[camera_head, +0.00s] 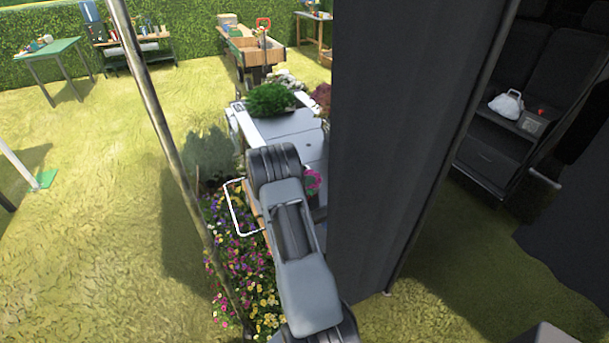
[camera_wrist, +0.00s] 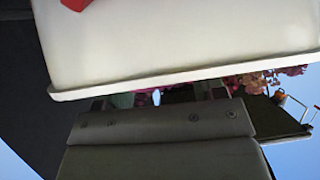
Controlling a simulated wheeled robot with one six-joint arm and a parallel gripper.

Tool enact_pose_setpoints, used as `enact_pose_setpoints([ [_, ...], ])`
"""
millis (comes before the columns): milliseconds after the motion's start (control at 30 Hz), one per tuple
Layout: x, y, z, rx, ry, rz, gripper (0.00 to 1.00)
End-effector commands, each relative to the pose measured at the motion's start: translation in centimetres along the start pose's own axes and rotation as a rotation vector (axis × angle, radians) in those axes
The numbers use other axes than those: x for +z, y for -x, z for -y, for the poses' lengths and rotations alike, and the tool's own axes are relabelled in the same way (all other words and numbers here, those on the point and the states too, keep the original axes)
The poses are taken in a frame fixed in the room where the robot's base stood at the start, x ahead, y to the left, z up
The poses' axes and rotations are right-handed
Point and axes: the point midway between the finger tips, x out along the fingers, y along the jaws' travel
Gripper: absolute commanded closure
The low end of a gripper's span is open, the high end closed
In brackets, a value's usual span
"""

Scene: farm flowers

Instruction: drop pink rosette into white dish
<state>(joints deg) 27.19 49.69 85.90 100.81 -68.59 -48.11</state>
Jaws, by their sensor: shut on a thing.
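The pink rosette (camera_head: 313,180) shows just right of my arm's end in the head view, above the pale cart top. My gripper (camera_wrist: 156,97) shows only in part in the wrist view, as a grey body with finger bases. Its fingertips are hidden behind a large white rimmed surface (camera_wrist: 180,45), and in the head view my arm covers them. My gripper is shut, apparently on the rosette, but the contact itself is hidden. I cannot tell whether the white surface is the white dish. A red patch (camera_wrist: 75,3) lies at its top left edge.
A pale grey cart (camera_head: 285,135) with a green plant (camera_head: 270,99) stands beyond my arm. A flower bed (camera_head: 240,285) lies below it. A thin pole (camera_head: 165,120) and a large dark panel (camera_head: 400,140) flank my arm. Open grass (camera_head: 100,200) lies left.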

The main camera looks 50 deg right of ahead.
Motion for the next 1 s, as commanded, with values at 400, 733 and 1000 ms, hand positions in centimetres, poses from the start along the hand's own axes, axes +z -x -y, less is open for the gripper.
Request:
enact_pose_setpoints([
  [400, -0.1, 0.0, 0.0, 0.0, 0.0, 0.0, 0.07],
  [733, 0.0, 0.9, 0.1, -0.002, -0.001, 0.0, 0.07],
  [1000, 0.0, 5.9, 0.1, -0.004, 0.0, 0.0, 0.07],
])
